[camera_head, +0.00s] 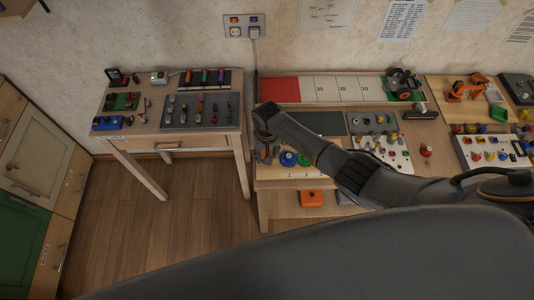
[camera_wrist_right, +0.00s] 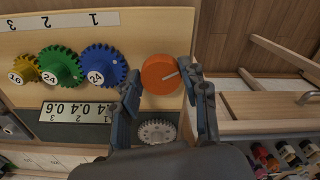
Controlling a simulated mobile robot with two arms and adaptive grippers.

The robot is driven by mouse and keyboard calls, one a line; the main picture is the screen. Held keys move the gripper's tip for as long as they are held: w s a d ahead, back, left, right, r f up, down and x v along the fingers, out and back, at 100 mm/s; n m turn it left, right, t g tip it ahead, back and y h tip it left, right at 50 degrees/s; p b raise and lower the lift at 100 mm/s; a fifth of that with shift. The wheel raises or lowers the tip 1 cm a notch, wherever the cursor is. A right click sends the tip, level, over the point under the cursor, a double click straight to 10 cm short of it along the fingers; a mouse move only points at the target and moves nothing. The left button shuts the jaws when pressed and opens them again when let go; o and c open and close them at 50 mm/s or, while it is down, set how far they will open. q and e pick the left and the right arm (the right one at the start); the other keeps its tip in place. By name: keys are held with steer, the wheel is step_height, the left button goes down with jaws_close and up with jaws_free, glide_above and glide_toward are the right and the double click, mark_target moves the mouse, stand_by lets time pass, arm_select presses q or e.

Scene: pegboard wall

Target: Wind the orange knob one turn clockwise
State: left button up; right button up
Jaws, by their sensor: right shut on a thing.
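In the head view my right arm reaches in from the right to the bench's left end, and the arm hides the knob there. My left gripper is in neither view.
A blue gear (camera_wrist_right: 103,64), a green gear (camera_wrist_right: 60,66) and a yellow gear (camera_wrist_right: 25,68) sit left of the knob. A grey gear (camera_wrist_right: 157,130) lies between the fingers.

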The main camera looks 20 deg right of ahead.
steer(key=shift+w, duration=0.1)
steer(key=o, duration=1.1)
steer(key=shift+o, duration=0.2)
steer(key=shift+r, duration=0.1)
step_height(320, 180, up, 12)
